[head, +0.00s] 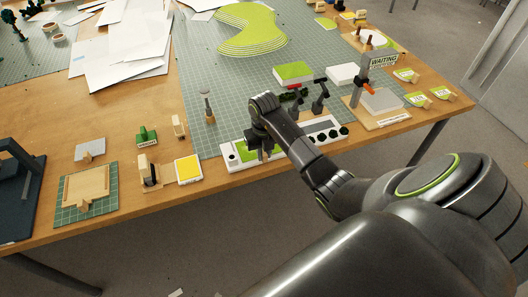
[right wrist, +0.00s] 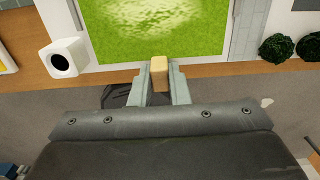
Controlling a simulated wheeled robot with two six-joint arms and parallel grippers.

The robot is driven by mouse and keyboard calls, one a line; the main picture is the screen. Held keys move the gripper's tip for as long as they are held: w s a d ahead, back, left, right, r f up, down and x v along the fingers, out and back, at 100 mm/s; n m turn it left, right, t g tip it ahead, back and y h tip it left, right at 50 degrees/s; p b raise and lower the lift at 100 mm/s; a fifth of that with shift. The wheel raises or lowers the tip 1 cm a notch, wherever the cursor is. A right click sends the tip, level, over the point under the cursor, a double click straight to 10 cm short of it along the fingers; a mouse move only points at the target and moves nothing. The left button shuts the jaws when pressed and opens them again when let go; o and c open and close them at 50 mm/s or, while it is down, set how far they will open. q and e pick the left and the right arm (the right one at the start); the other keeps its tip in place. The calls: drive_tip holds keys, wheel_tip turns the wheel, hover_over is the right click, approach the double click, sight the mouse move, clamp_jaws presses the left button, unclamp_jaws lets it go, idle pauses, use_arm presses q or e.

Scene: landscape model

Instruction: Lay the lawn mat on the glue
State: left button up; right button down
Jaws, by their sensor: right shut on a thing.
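My right gripper (head: 264,152) is at the front table edge, over a white tray, and shut. In the right wrist view my gripper (right wrist: 160,90) holds a small tan block (right wrist: 159,75) between its fingers, at the near edge of a green grassy lawn mat (right wrist: 110,40). The block looks like the mat's tab; the join is not clear. The mat lies over or in the white tray and partly shows in the head view (head: 247,156). A paler patch shows on the green; I cannot tell whether it is glue or light. My left gripper is not in view.
A stepped green hill (head: 250,28) stands on the cutting mat (head: 215,75) behind. A post with a sign (head: 359,88) stands to the right.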

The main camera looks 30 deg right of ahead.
drive_tip(key=shift+f, duration=0.1)
drive_tip(key=c, duration=1.3)
unclamp_jaws()
drive_tip(key=shift+r+p, duration=2.85)
drive_tip(key=shift+r, duration=0.75)
drive_tip(key=shift+f, duration=0.1)
